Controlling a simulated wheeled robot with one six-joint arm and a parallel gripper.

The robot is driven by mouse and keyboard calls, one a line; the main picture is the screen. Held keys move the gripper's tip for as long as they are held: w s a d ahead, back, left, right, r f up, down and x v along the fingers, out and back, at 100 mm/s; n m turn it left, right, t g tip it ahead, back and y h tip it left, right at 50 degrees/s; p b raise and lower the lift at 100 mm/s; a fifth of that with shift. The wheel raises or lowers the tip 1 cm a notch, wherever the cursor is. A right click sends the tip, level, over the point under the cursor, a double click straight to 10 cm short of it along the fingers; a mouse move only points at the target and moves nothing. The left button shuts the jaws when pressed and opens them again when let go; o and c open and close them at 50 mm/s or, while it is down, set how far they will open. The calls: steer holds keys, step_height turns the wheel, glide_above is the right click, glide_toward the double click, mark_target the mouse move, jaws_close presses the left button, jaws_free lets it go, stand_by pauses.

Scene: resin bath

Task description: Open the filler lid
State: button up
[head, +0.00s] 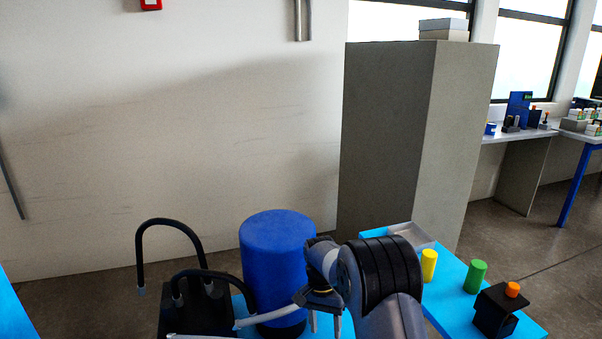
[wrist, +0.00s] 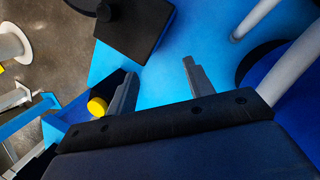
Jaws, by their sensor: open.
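My gripper (head: 325,325) points down beside a tall blue cylinder (head: 276,255). In the wrist view, my gripper (wrist: 159,67) has its two fingers apart with only blue surface between them. Beyond the fingers is a dark square block with a flat top (wrist: 135,30) and a round black knob (wrist: 107,12). It may be the filler lid, but I cannot tell for certain. The fingers appear apart from it. A black box (head: 185,308) with black hoses stands left of the cylinder in the head view.
A light blue table at right holds a yellow cylinder (head: 429,265), a green cylinder (head: 475,277) and a black block with an orange knob (head: 495,312). A pale pipe (head: 268,317) runs by the blue cylinder. A grey cabinet (head: 385,140) stands behind.

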steer(key=s+f, duration=0.1)
steer(key=s, duration=0.1)
steer(key=s+d+f, duration=0.1)
steer(key=s, duration=0.1)
steer(key=s+d+f+b, duration=0.1)
steer(key=s+f, duration=0.1)
steer(key=s, duration=0.1)
steer(key=shift+d+f, duration=0.1)
steer(key=shift+d, duration=0.1)
steer(key=s+f+b, duration=0.1)
steer(key=s, duration=0.1)
steer(key=s+d+f+b, duration=0.1)
steer(key=s+f, duration=0.1)
steer(key=shift+s+d+b, duration=0.15)
steer(key=shift+d+b, duration=0.05)
steer(key=shift+b, duration=0.2)
steer(key=shift+s+d+f+b, duration=0.15)
steer(key=shift+s+f+b, duration=0.4)
steer(key=shift+b, duration=0.25)
steer(key=f+t+b, duration=0.1)
steer(key=b, duration=0.1)
steer(key=s+f+t+y+b, duration=0.1)
steer(key=b, duration=0.1)
steer(key=shift+d+f+t, duration=0.1)
steer(key=shift+d+t, duration=0.1)
steer(key=shift+t, duration=0.2)
step_height(320, 180, up, 11)
steer(key=p, duration=0.2)
steer(key=shift+f, duration=0.1)
